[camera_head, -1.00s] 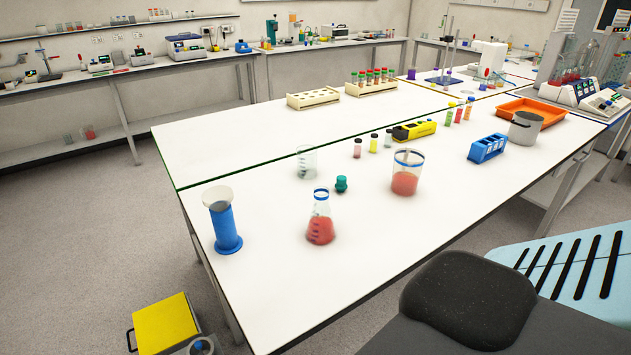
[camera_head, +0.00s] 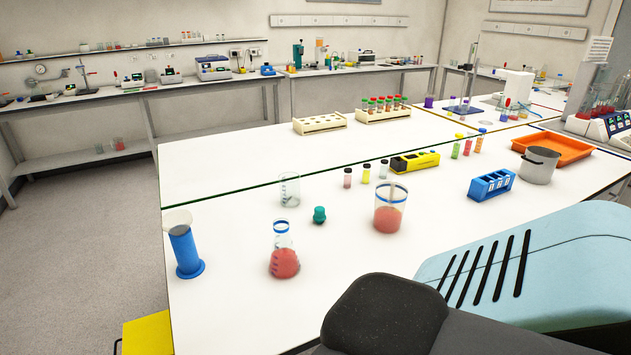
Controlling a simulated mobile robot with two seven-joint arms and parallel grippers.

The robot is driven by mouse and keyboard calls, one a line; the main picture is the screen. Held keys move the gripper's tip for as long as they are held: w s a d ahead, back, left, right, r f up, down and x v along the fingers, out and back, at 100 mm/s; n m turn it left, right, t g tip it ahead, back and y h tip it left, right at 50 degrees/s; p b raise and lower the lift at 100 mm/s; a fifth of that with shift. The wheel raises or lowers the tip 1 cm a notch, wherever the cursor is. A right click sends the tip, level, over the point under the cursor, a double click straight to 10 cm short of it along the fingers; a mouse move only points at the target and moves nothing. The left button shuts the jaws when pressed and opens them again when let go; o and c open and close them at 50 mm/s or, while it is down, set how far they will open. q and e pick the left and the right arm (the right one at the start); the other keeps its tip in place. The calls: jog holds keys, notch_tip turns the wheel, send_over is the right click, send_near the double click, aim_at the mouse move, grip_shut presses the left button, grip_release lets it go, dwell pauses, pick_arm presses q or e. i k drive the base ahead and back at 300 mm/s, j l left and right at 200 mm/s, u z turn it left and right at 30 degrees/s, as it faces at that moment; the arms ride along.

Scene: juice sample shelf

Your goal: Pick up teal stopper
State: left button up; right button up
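The teal stopper (camera_head: 319,215) stands on the white table (camera_head: 330,275), between a conical flask of red liquid (camera_head: 284,262) and a larger beaker of red liquid (camera_head: 389,212). It is apart from both. Neither gripper shows in the head view. Part of my own arm and body fills the lower right and hides the table's near right edge.
An empty beaker (camera_head: 290,190) stands behind the stopper, and a blue cylinder (camera_head: 186,252) at the left edge. Small vials (camera_head: 366,173), a yellow block (camera_head: 415,162), a blue rack (camera_head: 491,185) and a grey pot (camera_head: 539,165) stand right.

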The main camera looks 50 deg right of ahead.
aim_at(319, 216)
jog(key=k+l+u, duration=0.3)
jog(key=k+l, duration=0.25)
jog(key=l, duration=0.15)
jog(key=k+l, duration=0.6)
jog(key=i+l+u, duration=0.05)
jog(key=l, duration=0.05)
